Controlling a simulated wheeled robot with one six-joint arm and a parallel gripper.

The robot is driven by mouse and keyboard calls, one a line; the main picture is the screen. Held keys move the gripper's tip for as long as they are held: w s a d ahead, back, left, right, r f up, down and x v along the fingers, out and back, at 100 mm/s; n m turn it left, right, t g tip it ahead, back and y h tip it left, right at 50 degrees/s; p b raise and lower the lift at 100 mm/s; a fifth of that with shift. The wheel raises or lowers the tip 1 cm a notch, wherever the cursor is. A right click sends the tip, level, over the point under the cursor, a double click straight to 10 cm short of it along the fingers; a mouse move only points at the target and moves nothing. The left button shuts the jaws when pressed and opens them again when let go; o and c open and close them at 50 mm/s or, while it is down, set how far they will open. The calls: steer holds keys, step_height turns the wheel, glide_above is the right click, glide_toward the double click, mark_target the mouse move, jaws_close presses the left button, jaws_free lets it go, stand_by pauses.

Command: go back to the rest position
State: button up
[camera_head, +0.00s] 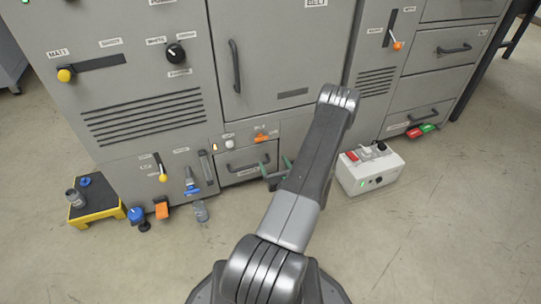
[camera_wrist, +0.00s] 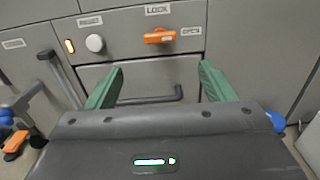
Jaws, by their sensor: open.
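My gripper (camera_head: 277,172) is low in front of the grey machine, near a small drawer (camera_head: 242,160). In the wrist view the green fingers of my gripper (camera_wrist: 160,84) are spread apart, with nothing held between them. The dark bar handle (camera_wrist: 150,99) of the drawer shows beyond the fingers, and the drawer front looks closed. I cannot tell whether a finger touches the machine. My arm stretches forward from the base and hides part of the machine front.
An orange lock knob (camera_wrist: 160,36) and a white button (camera_wrist: 95,43) sit above the drawer. A white control box (camera_head: 369,172) stands on the floor to the right. Open floor (camera_head: 440,230) lies at right.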

mark_target(262, 140)
steer(key=shift+s, duration=0.2)
steer(key=b+x, duration=0.3)
steer(key=x, duration=1)
steer(key=shift+w+b, duration=0.35)
steer(key=shift+w, duration=0.05)
steer(key=shift+s, duration=0.1)
